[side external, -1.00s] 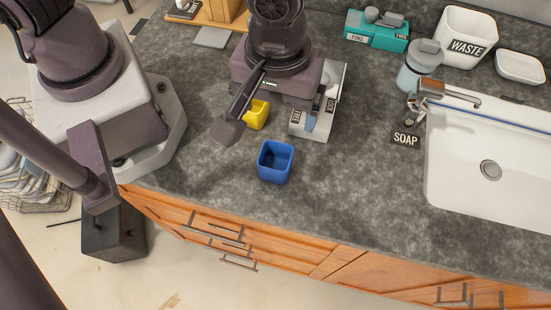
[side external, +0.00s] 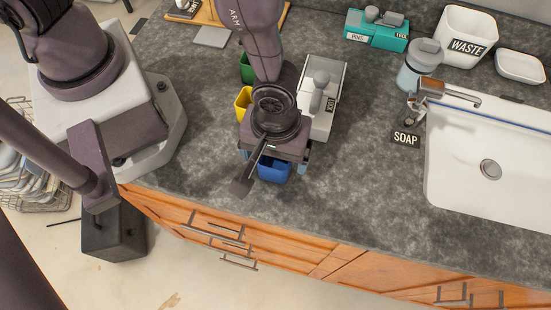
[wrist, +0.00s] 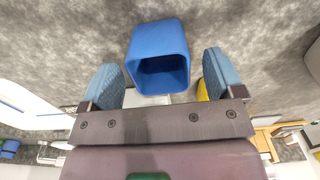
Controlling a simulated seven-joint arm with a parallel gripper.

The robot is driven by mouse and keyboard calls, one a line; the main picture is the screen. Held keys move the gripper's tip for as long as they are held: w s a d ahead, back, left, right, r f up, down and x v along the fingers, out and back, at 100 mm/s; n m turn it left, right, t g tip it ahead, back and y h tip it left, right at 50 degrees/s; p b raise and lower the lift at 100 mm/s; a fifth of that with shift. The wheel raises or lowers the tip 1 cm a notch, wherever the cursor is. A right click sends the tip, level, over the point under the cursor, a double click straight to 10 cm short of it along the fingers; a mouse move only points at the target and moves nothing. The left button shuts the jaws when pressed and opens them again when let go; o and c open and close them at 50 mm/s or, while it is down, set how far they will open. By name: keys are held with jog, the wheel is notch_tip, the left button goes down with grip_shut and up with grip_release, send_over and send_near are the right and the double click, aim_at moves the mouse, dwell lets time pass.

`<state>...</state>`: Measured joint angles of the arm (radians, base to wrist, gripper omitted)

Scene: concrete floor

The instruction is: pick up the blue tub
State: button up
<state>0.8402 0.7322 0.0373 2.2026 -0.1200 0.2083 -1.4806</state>
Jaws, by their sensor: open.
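The blue tub (side external: 274,171) stands on the grey counter near its front edge, partly hidden by my gripper in the side view. In the wrist view the blue tub (wrist: 158,56) shows its open mouth, ahead of and between the two blue finger pads. My gripper (side external: 275,166) is over the tub with its fingers on either side of it. In the wrist view my gripper (wrist: 160,80) is open and empty, with gaps between both pads and the tub.
A yellow tub (side external: 243,103) and a green tub (side external: 246,68) stand behind my gripper. The sink (side external: 490,205) is farther right. Counter left of the tub is clear.

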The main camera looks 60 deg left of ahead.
jog(key=shift+f, duration=0.35)
jog(key=shift+c, duration=0.4)
jog(key=c, duration=0.9)
